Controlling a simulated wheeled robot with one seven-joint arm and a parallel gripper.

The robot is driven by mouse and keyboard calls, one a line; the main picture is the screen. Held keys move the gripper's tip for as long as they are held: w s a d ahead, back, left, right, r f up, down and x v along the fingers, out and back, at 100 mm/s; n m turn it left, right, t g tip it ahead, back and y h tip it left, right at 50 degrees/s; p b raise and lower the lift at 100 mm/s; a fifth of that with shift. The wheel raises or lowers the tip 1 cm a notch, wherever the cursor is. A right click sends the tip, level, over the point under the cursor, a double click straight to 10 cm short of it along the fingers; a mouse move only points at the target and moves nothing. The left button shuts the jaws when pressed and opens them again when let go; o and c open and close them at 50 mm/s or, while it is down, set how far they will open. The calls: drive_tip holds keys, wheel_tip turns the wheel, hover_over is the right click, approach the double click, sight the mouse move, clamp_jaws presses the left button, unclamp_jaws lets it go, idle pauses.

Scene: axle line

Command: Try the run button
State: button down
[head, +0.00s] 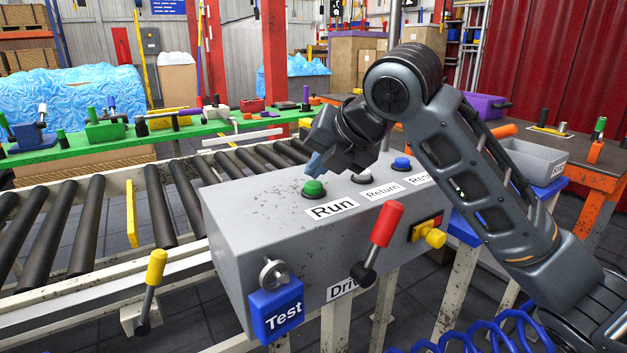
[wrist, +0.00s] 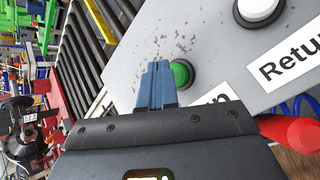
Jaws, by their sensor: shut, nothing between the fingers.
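The green Run button (head: 313,187) sits in a dark ring on top of the grey control box (head: 235,215), behind its "Run" label (head: 332,208). My gripper (head: 312,163) is just above and beside it, its blue fingers shut and empty. In the wrist view the fingertips (wrist: 157,68) lie right next to the green button (wrist: 181,73) and partly overlap its left side. I cannot tell whether they touch it. The button's own state, pressed or raised, is not clear.
A white Return button (head: 362,179) and a blue button (head: 401,163) sit to the right. A blue "Test" tag (head: 277,309) hangs at front left. A roller conveyor (head: 90,225) runs behind.

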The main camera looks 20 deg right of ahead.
sight(319, 185)
drive_tip(key=shift+r, duration=0.35)
drive_tip(key=shift+r, duration=0.1)
drive_tip(key=shift+r+p, duration=1.95)
drive_tip(key=shift+r, duration=0.5)
drive_tip(key=shift+s+f, duration=0.1)
